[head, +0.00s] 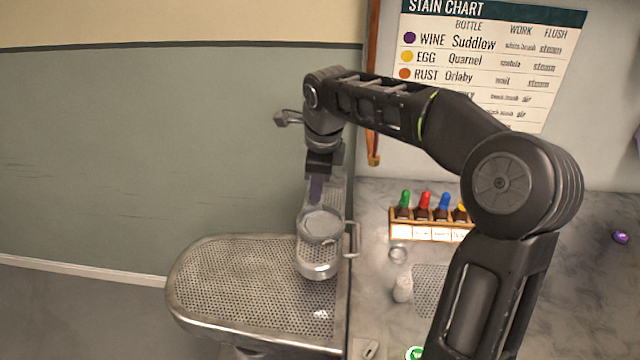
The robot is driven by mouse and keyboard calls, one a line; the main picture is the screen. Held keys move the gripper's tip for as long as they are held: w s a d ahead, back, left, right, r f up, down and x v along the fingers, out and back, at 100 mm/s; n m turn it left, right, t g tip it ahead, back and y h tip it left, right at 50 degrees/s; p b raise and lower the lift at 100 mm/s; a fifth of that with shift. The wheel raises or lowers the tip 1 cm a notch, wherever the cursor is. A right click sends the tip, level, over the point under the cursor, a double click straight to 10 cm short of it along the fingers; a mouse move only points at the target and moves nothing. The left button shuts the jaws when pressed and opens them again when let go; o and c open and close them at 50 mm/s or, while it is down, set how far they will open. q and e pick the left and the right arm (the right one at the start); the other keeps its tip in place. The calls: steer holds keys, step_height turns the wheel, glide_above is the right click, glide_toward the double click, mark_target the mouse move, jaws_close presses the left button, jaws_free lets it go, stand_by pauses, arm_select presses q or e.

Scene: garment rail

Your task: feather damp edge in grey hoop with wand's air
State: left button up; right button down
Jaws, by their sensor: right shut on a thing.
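Pale grey cloth (322,223) shows inside the hoop. A damp edge cannot be made out. Just below is a shiny round metal piece (318,272) over the perforated board. A grey nozzle-like part (288,118) sticks out left of my wrist; I cannot tell whether it is the wand. My left gripper is not in view.
The perforated metal board (230,285) has a rounded left end and free room. On the marble counter (385,200) stand a wooden rack (398,214) of several colour-capped bottles, a small glass jar (398,253) and a white bottle (403,288). A stain chart (480,60) hangs behind.

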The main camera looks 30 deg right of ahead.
steer(key=shift+a, duration=0.8)
steer(key=shift+s+a+b, duration=0.7)
steer(key=shift+a+b, duration=0.15)
steer(key=shift+a, duration=0.15)
steer(key=shift+s, duration=0.1)
steer(key=shift+s+a+b, duration=0.2)
steer(key=shift+s+b, duration=0.2)
steer(key=shift+s, duration=0.15)
steer(key=shift+s+a+b, duration=0.2)
steer(key=shift+s+b, duration=0.15)
steer(key=shift+s, duration=0.2)
